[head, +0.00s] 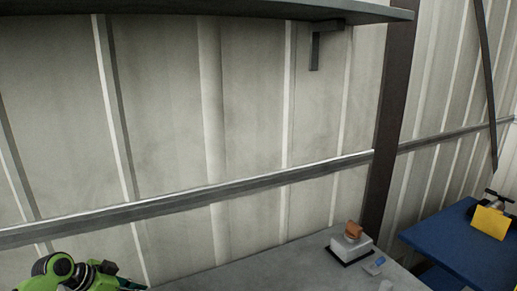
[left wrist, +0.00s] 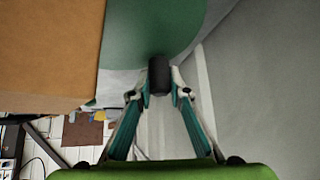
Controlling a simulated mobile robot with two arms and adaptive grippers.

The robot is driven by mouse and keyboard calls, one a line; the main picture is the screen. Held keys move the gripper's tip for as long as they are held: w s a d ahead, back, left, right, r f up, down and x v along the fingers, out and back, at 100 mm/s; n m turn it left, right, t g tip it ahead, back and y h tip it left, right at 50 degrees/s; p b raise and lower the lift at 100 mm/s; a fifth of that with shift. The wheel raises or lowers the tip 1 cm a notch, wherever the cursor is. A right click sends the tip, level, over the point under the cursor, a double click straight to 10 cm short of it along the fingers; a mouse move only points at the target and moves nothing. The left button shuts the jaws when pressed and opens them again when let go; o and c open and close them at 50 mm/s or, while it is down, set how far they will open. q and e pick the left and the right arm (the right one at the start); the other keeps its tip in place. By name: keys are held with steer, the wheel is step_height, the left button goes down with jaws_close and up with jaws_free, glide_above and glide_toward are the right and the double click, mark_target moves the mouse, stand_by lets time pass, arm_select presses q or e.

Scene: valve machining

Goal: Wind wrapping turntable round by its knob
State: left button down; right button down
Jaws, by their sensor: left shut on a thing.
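In the left wrist view, my left gripper (left wrist: 160,92) is shut on a dark cylindrical knob (left wrist: 158,72), with one teal finger on each side of it. The knob is at the edge of a green round turntable (left wrist: 150,28), of which only part shows. A large brown box (left wrist: 45,50) fills the upper left and covers part of the turntable. The head view shows only a green part of my left arm at the lower left edge; the turntable is outside that view. My right gripper is in neither view.
In the head view, a grey bench top (head: 240,274) runs along the ribbed wall. A small grey device with an orange-brown top (head: 352,240) stands on it. A blue table (head: 455,245) with a yellow item (head: 490,222) is at the right. A shelf (head: 200,9) overhangs above.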

arm_select(q)
steer(key=shift+s+a+f, duration=0.1)
steer(key=shift+a+f, duration=0.1)
steer(key=shift+a, duration=0.1)
steer(key=shift+s+a+f+b, duration=0.1)
steer(key=shift+a+b, duration=0.25)
steer(key=shift+a, duration=0.75)
steer(key=shift+s+a, duration=0.25)
steer(key=shift+a, duration=0.25)
steer(key=shift+s+a, duration=0.2)
steer(key=shift+a, duration=0.2)
